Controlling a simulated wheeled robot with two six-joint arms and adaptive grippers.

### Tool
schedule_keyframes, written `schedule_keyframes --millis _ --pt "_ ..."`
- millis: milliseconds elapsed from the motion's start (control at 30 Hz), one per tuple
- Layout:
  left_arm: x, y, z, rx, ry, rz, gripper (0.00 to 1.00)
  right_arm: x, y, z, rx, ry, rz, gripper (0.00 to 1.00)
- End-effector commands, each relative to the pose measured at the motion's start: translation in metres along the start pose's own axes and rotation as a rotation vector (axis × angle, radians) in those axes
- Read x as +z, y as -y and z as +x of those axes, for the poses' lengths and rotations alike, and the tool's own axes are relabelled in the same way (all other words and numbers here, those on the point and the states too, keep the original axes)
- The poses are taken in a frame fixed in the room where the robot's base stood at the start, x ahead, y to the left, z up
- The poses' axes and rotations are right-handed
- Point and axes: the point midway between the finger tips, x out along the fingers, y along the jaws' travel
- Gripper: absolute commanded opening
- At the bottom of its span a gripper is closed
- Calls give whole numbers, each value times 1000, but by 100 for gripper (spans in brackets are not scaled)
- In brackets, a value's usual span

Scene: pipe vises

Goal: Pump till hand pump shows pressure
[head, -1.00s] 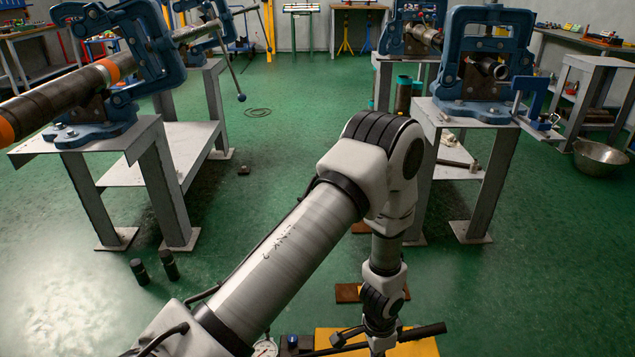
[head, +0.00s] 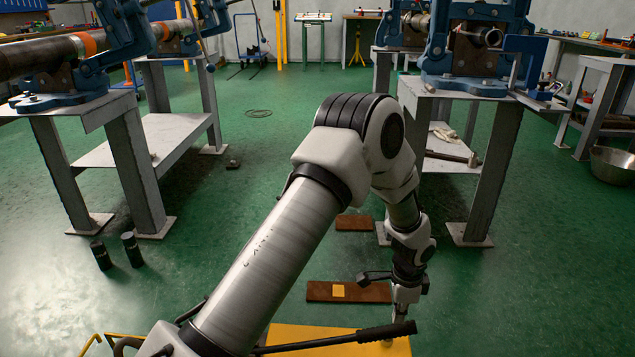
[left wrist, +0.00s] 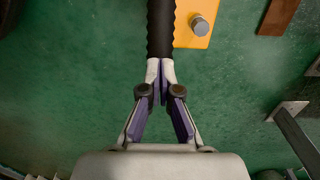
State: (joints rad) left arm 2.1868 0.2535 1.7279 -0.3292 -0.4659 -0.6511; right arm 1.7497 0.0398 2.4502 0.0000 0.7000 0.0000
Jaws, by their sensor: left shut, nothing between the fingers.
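The hand pump's black lever handle (head: 385,333) slants up to the right over its yellow base (head: 318,335) at the bottom of the head view. My left gripper (head: 404,312) points down at the grip end of the handle. In the left wrist view my left gripper (left wrist: 161,66) is shut, its fingertips together at the end of the black ribbed handle (left wrist: 161,30); nothing is held between them. I cannot tell whether they touch the handle. The yellow base (left wrist: 187,38) lies beside the handle there. The pressure gauge does not show now. My right gripper is out of view.
Brown plates (head: 325,290) lie on the green floor beyond the pump. A left steel table (head: 110,105) and a right one (head: 445,90) carry blue vises. Two black cylinders (head: 132,250) stand on the floor at left.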

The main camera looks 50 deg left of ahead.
Motion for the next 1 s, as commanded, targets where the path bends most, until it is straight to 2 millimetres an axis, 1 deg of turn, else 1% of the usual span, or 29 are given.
schedule_keyframes --millis 33,100,567,1000 --pt "0 0 12 0 0 0 0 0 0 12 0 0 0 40" --pt "0 0 15 0 0 0 0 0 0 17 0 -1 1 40" --pt "0 0 17 0 0 0 0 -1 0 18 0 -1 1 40" --pt "-10 0 55 1 1 0 0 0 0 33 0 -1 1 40"
